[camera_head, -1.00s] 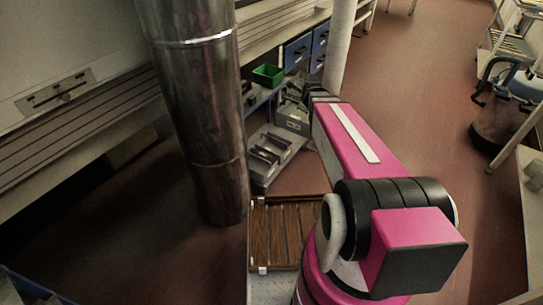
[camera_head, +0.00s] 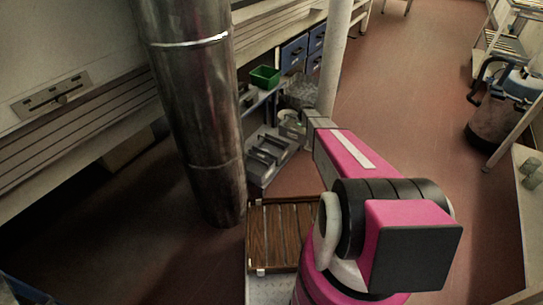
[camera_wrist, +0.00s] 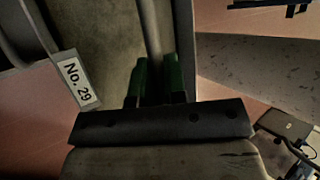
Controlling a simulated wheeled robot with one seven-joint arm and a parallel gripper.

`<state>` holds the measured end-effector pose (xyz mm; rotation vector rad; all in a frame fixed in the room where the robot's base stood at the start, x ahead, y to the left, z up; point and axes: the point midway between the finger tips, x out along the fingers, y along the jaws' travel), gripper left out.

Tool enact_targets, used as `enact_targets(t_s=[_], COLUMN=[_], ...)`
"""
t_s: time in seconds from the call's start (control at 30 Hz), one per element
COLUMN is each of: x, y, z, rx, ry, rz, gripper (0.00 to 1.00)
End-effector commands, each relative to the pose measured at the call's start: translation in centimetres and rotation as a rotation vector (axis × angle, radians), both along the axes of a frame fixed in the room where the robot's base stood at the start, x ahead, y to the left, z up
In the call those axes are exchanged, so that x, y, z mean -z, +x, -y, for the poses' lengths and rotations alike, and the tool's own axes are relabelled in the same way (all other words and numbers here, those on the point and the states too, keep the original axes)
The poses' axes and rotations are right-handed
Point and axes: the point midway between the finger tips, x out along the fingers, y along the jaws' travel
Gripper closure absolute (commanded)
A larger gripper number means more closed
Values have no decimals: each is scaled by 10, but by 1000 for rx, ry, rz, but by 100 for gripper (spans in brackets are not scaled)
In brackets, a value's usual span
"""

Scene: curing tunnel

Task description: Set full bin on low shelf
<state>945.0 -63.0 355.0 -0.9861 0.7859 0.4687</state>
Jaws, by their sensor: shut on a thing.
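In the head view a grey bin (camera_head: 291,132) is at the end of my arm, beside the low shelving, partly hidden by my wrist. What it holds is too small to tell. In the wrist view my gripper (camera_wrist: 153,78) has its two green fingers closed on a narrow grey wall (camera_wrist: 150,30), apparently the bin's. In the head view the fingers are hidden. The low shelf (camera_head: 262,101) is left of my gripper, behind the steel column. I cannot tell whether the bin touches it.
A green bin (camera_head: 265,77) stands on the shelving. A grey divided tray (camera_head: 269,156) sits low in front. The steel column (camera_head: 195,110) and a pale post (camera_head: 333,60) flank the area. A brown slatted tray (camera_head: 282,235) is nearer me. Open floor lies right.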

Motion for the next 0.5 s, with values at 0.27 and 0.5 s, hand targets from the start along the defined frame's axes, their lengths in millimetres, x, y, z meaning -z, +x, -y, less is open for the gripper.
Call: enact_targets(t_s=[0.27, 0.5], x=[23, 47], y=[22, 56], z=[-4, -27], rx=[0, -1], ry=[0, 0], rz=[1, 1], gripper=[100, 100])
